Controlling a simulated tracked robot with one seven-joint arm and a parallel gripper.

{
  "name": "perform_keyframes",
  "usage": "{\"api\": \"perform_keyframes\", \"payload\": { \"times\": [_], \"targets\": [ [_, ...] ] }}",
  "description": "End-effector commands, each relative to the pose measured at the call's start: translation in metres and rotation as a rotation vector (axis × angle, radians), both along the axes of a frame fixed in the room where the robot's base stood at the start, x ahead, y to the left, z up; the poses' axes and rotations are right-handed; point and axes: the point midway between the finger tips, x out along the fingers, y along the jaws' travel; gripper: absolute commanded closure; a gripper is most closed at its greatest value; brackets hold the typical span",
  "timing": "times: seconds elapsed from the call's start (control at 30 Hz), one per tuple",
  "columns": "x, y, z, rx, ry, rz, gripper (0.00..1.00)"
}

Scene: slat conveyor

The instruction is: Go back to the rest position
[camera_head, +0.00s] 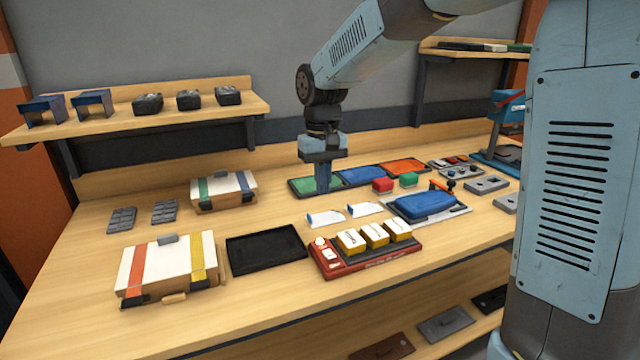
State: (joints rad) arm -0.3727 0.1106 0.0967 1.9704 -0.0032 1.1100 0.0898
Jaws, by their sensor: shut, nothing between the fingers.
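My gripper (323,178) hangs from the blue-grey arm over the back middle of the wooden workbench (80,285). It points down, with its fingers together and nothing visible between them. Its fingertips show in front of the green tray (301,187); I cannot tell whether they touch it. A blue tray (361,176) and an orange tray (403,167) lie to the right of the green one.
A red base (375,262) with yellow-and-white blocks, a black tray (265,249) and two strapped boxes stand in front and left. A shelf (190,117) runs behind left.

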Motion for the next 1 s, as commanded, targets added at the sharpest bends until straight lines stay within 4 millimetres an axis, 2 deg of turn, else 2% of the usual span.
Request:
{"api": "perform_keyframes", "payload": {
  "times": [0.17, 0.53, 0.73, 1.0],
  "targets": [
    [-0.013, -0.029, 0.021, 0.016, -0.052, -0.037, 1.00],
    [-0.071, -0.115, 0.064, 0.057, -0.214, -0.155, 1.00],
    [-0.108, -0.154, 0.076, 0.074, -0.303, -0.219, 1.00],
    [-0.163, -0.197, 0.079, 0.090, -0.424, -0.302, 1.00]
  ]
}}
